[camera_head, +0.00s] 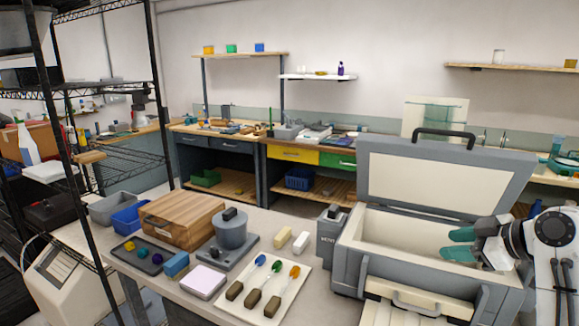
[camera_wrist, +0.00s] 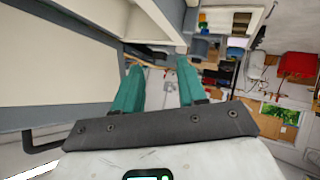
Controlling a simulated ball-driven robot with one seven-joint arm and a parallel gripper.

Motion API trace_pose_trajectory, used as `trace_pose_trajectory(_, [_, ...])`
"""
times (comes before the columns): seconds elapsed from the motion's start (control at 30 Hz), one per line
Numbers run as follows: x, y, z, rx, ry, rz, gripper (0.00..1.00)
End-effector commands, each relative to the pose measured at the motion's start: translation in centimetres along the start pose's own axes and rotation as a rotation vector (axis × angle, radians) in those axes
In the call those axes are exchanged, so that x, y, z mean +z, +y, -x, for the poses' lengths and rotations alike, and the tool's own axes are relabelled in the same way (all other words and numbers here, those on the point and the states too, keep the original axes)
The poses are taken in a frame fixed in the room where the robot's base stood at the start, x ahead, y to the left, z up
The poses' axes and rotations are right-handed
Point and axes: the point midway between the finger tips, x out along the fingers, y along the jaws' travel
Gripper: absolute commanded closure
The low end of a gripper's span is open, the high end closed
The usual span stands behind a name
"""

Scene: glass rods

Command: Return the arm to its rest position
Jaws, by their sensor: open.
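My gripper (camera_head: 459,244) is at the right of the head view, over the open grey box (camera_head: 345,247), with its teal fingers at the box's opening. The fingers are apart with nothing between them. In the wrist view my gripper (camera_wrist: 158,88) also shows two separate teal fingers with an empty gap. The box's lid (camera_head: 440,185) stands raised behind the opening, with a black handle on top. Part of the box's inside is hidden behind my gripper and arm.
Left of the box, the table holds a white board (camera_head: 262,290) with several coloured glass-tipped rods, a grey round device (camera_head: 231,236), a wooden box (camera_head: 182,219) and a dark tray (camera_head: 138,252). A black wire shelf (camera_head: 125,155) stands at the left.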

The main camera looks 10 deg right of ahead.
Motion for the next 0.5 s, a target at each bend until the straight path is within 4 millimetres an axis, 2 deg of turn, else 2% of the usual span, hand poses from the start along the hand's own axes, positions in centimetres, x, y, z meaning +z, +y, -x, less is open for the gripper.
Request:
trace_pose_trajectory(0.03, [1.1, -2.9, -1.8, -0.019, -0.021, -0.058, 0.59])
trace_pose_trajectory(0.2, [5.0, -11.3, -5.2, -0.04, -0.115, -0.251, 0.59])
trace_pose_trajectory(0.37, [8.7, -19.1, -6.2, -0.039, -0.223, -0.41, 0.59])
trace_pose_trajectory(0.5, [12.1, -25.5, -5.5, -0.017, -0.328, -0.527, 0.59])
